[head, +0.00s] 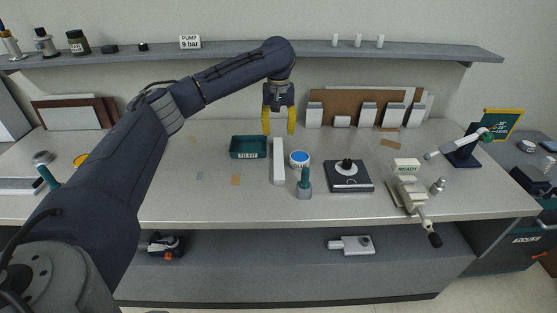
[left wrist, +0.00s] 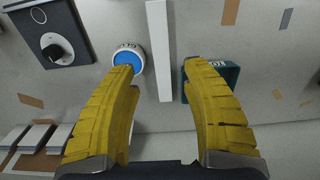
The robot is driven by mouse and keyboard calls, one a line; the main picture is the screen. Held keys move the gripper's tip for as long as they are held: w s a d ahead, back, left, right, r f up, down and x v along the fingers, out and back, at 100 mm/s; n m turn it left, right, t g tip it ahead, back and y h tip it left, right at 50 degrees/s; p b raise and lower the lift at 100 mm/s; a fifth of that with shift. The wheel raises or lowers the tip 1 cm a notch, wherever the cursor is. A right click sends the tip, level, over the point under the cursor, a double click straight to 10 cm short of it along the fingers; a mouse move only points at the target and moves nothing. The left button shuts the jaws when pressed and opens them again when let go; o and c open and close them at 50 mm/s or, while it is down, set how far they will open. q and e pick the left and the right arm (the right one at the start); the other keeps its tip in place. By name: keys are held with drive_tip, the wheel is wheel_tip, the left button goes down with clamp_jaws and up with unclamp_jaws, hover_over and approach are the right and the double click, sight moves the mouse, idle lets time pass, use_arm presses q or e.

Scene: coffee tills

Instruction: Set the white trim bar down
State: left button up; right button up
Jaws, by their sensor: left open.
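The white trim bar (head: 279,162) lies on the grey bench top, long side running from front to back, between the green tray and the round blue-topped tub. It also shows in the left wrist view (left wrist: 159,50), upright in the picture and between my fingers' lines. My left gripper (head: 279,128) has yellow fingers spread apart and is empty. It hangs above the bench at the bar's far end. In the left wrist view my left gripper (left wrist: 162,75) shows wide open, with nothing between the pads touching them. My right gripper is not in view.
The green "TO FIT" tray (head: 248,155) stands left of the bar and the blue-topped tub (head: 299,160) right of it. A green-handled tool (head: 304,184) stands in front. A black-topped device (head: 348,177) and the "READY" fixture (head: 406,190) are further right. Upright boards (head: 343,104) stand behind.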

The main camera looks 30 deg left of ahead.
sight(279, 166)
use_arm(q)
wheel_tip(279, 166, down, 17)
drive_tip(key=shift+d+f, duration=0.1)
idle(0.9)
drive_tip(key=shift+c, duration=0.2)
clamp_jaws()
